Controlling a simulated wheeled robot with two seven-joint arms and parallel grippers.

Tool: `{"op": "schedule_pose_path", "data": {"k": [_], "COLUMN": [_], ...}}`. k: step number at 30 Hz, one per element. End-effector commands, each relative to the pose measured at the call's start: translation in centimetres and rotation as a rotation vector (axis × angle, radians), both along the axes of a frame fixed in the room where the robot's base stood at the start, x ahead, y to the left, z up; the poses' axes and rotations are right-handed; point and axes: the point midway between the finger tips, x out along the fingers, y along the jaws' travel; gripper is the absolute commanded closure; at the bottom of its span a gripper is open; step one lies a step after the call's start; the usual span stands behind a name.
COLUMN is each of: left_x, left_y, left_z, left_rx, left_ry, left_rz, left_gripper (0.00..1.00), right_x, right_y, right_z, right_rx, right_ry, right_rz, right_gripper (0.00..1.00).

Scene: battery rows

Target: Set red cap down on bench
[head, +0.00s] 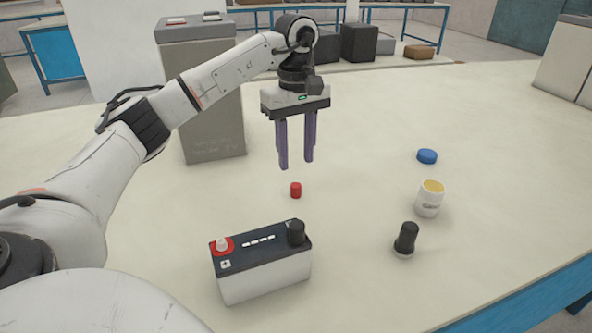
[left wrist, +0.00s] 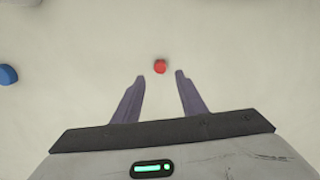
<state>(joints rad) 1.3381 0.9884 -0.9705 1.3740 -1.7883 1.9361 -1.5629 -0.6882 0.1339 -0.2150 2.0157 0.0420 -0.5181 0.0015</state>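The small red cap (head: 296,190) stands on the pale bench (head: 350,240), behind the battery. It also shows in the left wrist view (left wrist: 160,66), just beyond the fingertips and between their lines. My left gripper (head: 297,164) hangs above and a little behind the cap, pointing down. Its two purple fingers (left wrist: 160,75) are apart with nothing between them. The battery (head: 262,268) has a bare terminal with a red ring at its left and a black cap (head: 296,232) at its right. My right gripper is not in view.
A white jar (head: 429,200) with a yellow top, a blue lid (head: 427,156) and a black-topped post (head: 405,240) stand to the right. A grey case (head: 212,120) stands behind my left arm. The bench between the cap and the jar is clear.

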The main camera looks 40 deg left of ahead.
Motion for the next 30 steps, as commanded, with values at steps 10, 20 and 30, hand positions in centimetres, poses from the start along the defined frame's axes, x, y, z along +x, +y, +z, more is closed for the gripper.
{"op": "schedule_pose_path", "data": {"k": [10,20,30], "left_x": [0.0,0.0,0.0], "left_y": [0.0,0.0,0.0], "left_z": [4.2,4.2,4.2], "left_rx": [-0.001,-0.001,-0.001], "left_ry": [0.000,0.001,0.001], "left_rz": [-0.001,0.000,0.000], "left_gripper": [0.62,0.62,0.62], "right_x": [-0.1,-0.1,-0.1], "right_y": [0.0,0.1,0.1], "right_z": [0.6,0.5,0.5], "right_rx": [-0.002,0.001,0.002], "right_ry": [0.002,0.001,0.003], "right_rz": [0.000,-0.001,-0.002], "right_gripper": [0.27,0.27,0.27]}}
